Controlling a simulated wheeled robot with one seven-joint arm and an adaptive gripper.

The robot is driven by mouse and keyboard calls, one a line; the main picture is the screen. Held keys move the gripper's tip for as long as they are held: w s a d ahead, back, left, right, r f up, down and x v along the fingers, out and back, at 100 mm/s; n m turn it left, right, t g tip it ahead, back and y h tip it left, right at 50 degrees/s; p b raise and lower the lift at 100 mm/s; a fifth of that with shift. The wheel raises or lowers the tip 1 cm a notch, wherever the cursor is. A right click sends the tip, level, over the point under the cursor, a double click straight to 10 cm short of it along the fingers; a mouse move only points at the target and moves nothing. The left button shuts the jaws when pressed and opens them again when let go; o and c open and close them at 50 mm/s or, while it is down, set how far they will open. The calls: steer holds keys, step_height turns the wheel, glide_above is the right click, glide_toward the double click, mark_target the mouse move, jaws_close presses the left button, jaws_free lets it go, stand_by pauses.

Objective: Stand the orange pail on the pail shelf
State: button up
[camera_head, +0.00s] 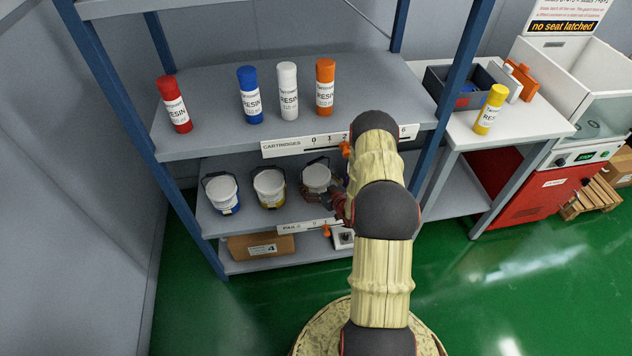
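The pail shelf (243,226) is the middle level of the blue-post rack, with a "PAILS" label strip on its front edge. Three white pails with dark handles stand in a row there: one with a blue base (224,194), one with a yellow base (269,188), and a third pail (317,180) on the right. The third pail is shaded, with a reddish-brown lower part; I cannot tell for sure that it is the orange one. My gripper (336,201) is right beside this pail, low at its right side. My arm partly covers the gripper, so its fingers and any contact are unclear.
Above, the cartridge shelf (215,135) holds red, blue, white and orange resin cartridges. A cardboard box (262,246) lies on the bottom level. A bench (535,118) with a yellow cartridge (489,110) and a dark bin (459,92) stands right. Green floor is clear at lower right.

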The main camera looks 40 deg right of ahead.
mark_target(324, 187)
stand_by(0.3)
steer(key=shift+r, duration=0.2)
steer(key=p+v, duration=0.4)
steer(key=v, duration=0.7)
steer(key=shift+s+d, duration=0.1)
steer(key=shift+s+r, duration=0.1)
steer(key=shift+s, duration=0.3)
